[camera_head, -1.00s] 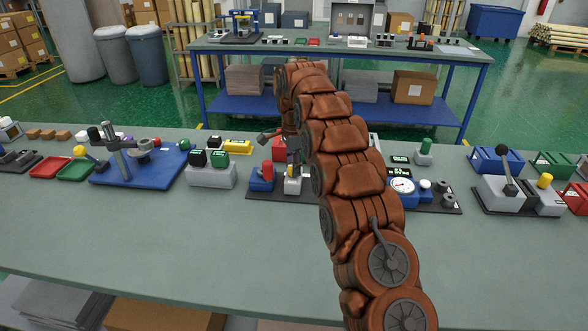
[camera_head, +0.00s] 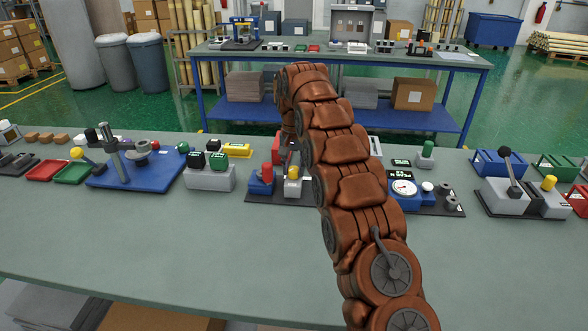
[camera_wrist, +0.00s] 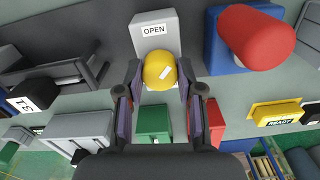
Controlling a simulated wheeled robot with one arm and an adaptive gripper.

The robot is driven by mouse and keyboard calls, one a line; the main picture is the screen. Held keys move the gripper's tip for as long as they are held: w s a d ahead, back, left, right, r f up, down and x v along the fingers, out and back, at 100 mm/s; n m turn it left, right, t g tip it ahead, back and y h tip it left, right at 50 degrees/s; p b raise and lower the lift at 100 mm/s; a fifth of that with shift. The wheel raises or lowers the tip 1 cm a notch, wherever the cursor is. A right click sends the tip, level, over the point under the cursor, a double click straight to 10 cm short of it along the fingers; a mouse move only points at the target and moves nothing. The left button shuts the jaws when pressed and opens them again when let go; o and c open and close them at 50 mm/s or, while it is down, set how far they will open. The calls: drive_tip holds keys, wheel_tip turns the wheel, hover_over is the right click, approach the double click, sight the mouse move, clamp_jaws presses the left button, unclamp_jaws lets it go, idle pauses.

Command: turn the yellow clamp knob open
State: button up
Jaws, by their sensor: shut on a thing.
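The yellow clamp knob (camera_wrist: 160,71) is round, with a white mark on its face, and sits at the end of a grey block (camera_wrist: 178,40) labelled OPEN. The white mark is slightly tilted in the wrist view. My gripper (camera_wrist: 160,76) is shut on the knob, with one dark finger on each side. In the head view the knob (camera_head: 293,172) shows just left of my arm, on its grey block. My gripper is mostly hidden behind my arm there.
A red-capped blue block (camera_wrist: 230,45) stands close beside the knob on the right in the wrist view. A green block (camera_wrist: 153,122) lies below it. In the head view, a gauge unit (camera_head: 404,188) stands right of my arm. The front of the bench (camera_head: 180,240) is clear.

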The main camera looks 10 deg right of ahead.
drive_tip(key=n, duration=0.4)
drive_tip(key=shift+n+b, duration=0.35)
drive_tip(key=shift+n, duration=1.55)
drive_tip(key=o, duration=1.2)
drive_tip(key=shift+c, duration=0.2)
